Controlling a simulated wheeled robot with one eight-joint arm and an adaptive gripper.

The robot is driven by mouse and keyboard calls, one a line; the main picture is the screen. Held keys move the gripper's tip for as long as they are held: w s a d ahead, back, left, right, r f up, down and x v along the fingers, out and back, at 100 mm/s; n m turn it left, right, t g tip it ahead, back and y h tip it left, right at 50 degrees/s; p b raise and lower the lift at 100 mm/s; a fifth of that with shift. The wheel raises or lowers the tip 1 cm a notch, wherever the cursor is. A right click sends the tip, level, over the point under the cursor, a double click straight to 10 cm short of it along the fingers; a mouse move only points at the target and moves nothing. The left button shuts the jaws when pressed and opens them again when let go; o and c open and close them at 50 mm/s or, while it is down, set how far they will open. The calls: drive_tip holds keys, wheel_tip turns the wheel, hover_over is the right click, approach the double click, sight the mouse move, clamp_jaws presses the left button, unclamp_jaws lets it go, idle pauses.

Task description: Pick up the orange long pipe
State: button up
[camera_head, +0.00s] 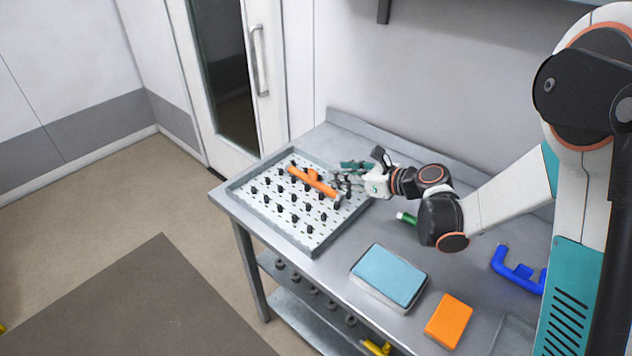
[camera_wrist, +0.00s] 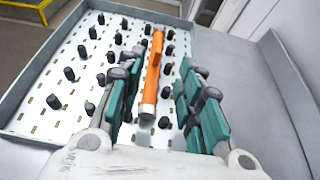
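The orange long pipe (camera_head: 313,181) lies in the grey pegged tray (camera_head: 262,223) on the steel table, among black pegs. In the wrist view the pipe (camera_wrist: 153,70) points away from my gripper, with a grey near end and a short side stub partway along. My gripper (camera_head: 347,179) reaches in over the tray's right side, close to the pipe's near end. In the wrist view my gripper (camera_wrist: 153,100) is open, with one teal-padded finger on each side of the pipe's near end. The fingers appear apart from the pipe. The height between them is hard to tell.
A light-blue box (camera_head: 388,275), an orange block (camera_head: 449,320) and a blue handle-shaped part (camera_head: 517,268) lie on the table. A green-ended object (camera_head: 406,218) lies beside my arm. A wall rises behind the table. The lower shelf holds several grey parts and a yellow one (camera_head: 376,347).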

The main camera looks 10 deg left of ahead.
sight(315, 171)
drive_tip(key=b+x, duration=0.1)
drive_tip(key=x, duration=0.4)
drive_tip(key=shift+w+a+f, duration=0.15)
drive_tip(key=b+x, duration=0.2)
drive_tip(key=x, duration=0.3)
drive_tip(key=shift+f, duration=0.15)
clamp_jaws()
